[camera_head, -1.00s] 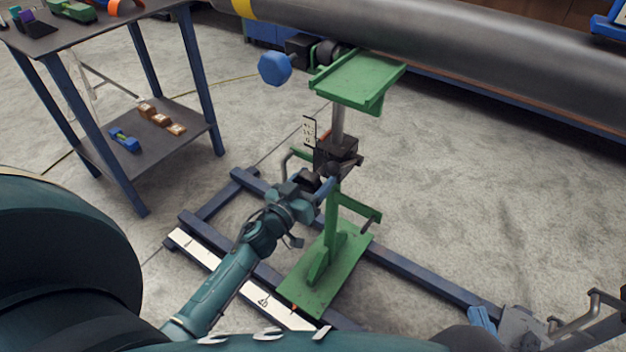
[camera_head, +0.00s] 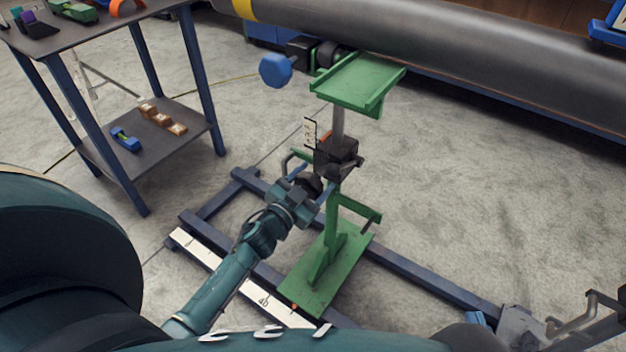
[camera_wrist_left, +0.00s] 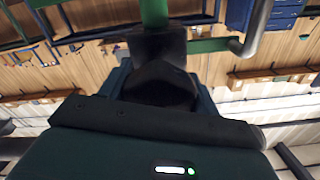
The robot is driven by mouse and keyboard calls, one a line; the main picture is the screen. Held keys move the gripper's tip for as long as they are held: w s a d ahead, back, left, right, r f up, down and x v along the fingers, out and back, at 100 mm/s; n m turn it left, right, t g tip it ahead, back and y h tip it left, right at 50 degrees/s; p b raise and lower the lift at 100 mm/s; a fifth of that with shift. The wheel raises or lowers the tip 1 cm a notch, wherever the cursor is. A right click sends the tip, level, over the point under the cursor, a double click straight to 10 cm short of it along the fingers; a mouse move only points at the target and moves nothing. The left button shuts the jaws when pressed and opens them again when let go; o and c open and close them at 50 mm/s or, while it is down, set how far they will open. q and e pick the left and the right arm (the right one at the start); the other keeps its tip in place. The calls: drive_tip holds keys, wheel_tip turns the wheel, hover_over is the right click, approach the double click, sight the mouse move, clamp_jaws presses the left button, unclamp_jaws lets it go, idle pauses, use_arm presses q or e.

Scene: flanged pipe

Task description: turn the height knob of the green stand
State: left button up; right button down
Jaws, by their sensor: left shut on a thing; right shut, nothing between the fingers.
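The green stand (camera_head: 328,262) stands upright on the floor, with a flat green top plate (camera_head: 358,80). A dark block (camera_head: 337,158) sits midway up its post. The black height knob (camera_head: 313,183) sticks out from this block toward my left arm. My left gripper (camera_head: 318,190) is shut on the knob, which it partly hides. In the left wrist view the dark knob (camera_wrist_left: 160,85) fills the space between the fingers, in front of the green post (camera_wrist_left: 153,12). Only what look like the blue fingertips of my right gripper (camera_head: 475,320) show at the bottom right, shut and empty.
A large grey pipe (camera_head: 430,45) runs across the back, behind the stand's top plate. A blue floor frame (camera_head: 425,278) with a white scale strip (camera_head: 205,259) surrounds the stand's foot. A two-level table (camera_head: 105,165) stands at the left.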

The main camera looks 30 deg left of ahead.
use_arm(q)
drive_tip(key=m, duration=0.5)
drive_tip(key=shift+a+m, duration=0.1)
drive_tip(key=shift+m, duration=0.2)
drive_tip(key=shift+r+m, duration=0.1)
drive_tip(key=shift+m, duration=2.2)
use_arm(e)
drive_tip(key=shift+a, duration=0.1)
use_arm(q)
drive_tip(key=shift+b, duration=0.3)
use_arm(e)
drive_tip(key=shift+t, duration=0.3)
use_arm(q)
drive_tip(key=o, duration=1)
use_arm(e)
drive_tip(key=shift+r, duration=0.2)
drive_tip(key=shift+w, duration=0.1)
use_arm(q)
drive_tip(key=s, duration=0.4)
drive_tip(key=s+a+p, duration=0.1)
drive_tip(key=s, duration=0.3)
drive_tip(key=s+a, duration=0.1)
drive_tip(key=s, duration=0.4)
use_arm(e)
drive_tip(key=shift+s+f+g, duration=0.1)
drive_tip(key=shift+s+g, duration=0.25)
drive_tip(key=shift+g, duration=0.25)
